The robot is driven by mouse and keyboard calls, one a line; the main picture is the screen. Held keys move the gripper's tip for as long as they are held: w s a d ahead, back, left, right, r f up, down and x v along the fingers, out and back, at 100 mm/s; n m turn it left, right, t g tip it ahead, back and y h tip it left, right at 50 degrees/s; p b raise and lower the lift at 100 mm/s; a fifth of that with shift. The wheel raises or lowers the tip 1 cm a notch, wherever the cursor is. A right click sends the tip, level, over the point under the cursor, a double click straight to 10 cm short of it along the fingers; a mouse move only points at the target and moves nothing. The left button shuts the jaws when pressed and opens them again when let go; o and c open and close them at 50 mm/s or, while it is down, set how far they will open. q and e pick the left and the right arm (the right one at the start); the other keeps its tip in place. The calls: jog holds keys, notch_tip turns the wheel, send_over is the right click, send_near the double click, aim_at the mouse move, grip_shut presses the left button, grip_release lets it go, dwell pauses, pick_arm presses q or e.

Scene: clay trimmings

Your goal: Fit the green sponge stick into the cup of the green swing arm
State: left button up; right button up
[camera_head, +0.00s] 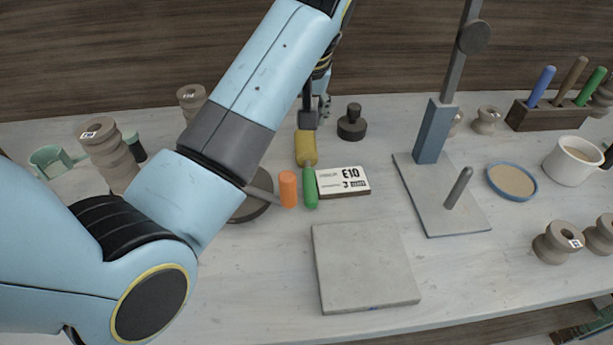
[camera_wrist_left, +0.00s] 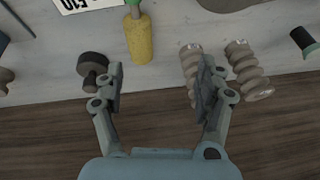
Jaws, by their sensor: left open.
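The green sponge stick shows as a green handle (camera_head: 310,188) joined end to end with a yellow sponge part (camera_head: 306,148), lying on the table. In the left wrist view its yellow part (camera_wrist_left: 138,38) lies ahead of the jaws, with a little green at the top edge. My left gripper (camera_head: 317,108) is just behind the yellow end, partly hidden by my arm. Its jaws (camera_wrist_left: 162,72) are spread and empty. A pale green piece with a cup-like ring (camera_head: 48,158), seemingly the swing arm, is at far left, partly hidden. My right gripper is out of view.
An orange-handled tool (camera_head: 288,188) lies close left of the green handle, a price card (camera_head: 342,181) close right. A dark knob (camera_head: 351,123) stands right of the gripper. A grey slab (camera_head: 366,290) lies in front. Ribbed clay spools (camera_head: 105,152) stand left.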

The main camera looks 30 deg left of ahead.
aim_at(307, 146)
pick_arm(q)
jog(key=w+d+f+b, duration=0.1)
jog(key=w+f+b, duration=0.1)
jog(key=f, duration=0.1)
jog(key=shift+d+b, duration=0.35)
jog(key=shift+t, duration=0.3)
jog(key=x, duration=0.2)
jog(key=w+b+x, duration=0.1)
jog(key=x, duration=0.2)
jog(key=shift+d, duration=0.15)
jog(key=x, duration=0.5)
jog(key=shift+s+f, duration=0.3)
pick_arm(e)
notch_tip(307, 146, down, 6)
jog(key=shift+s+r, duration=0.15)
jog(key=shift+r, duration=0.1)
pick_arm(q)
jog(key=shift+c, duration=0.2)
jog(key=c, duration=1.3)
jog(key=shift+r, duration=0.1)
jog(key=shift+c, duration=0.2)
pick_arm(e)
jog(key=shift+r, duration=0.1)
